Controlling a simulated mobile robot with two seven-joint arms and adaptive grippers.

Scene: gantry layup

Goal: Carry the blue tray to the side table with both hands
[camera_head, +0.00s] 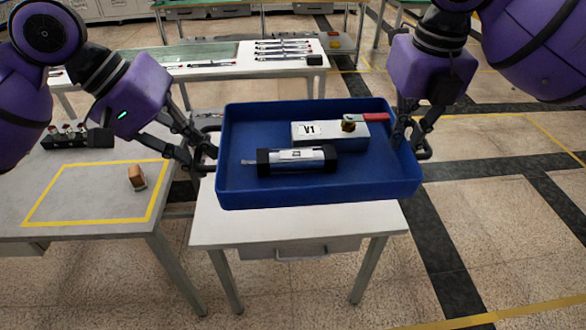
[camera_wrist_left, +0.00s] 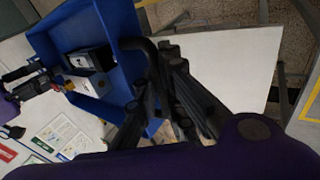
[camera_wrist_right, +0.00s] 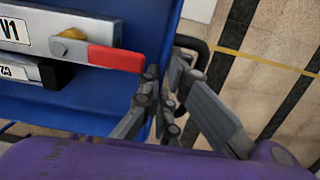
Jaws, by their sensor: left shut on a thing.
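The blue tray (camera_head: 318,196) is level, over a small white table (camera_head: 235,228); whether its base touches the top cannot be told. It also shows in the left wrist view (camera_wrist_left: 90,20) and right wrist view (camera_wrist_right: 165,20). It holds a white box labelled V1 (camera_head: 312,135) with a red lever (camera_head: 372,117) and a silver cylinder with black ends (camera_head: 297,160). My left gripper (camera_head: 202,160) is shut on the tray's left black handle (camera_wrist_left: 141,43). My right gripper (camera_head: 412,135) is at the right handle (camera_head: 425,153), its fingers close around it; its grip is unclear.
A grey table (camera_head: 75,222) with a yellow outline stands at left, bearing a small brown block (camera_head: 137,178) and a black rack (camera_head: 75,138). Behind the tray is a white table (camera_head: 225,72) with several tool-like items. Open floor (camera_head: 500,215) lies to the right.

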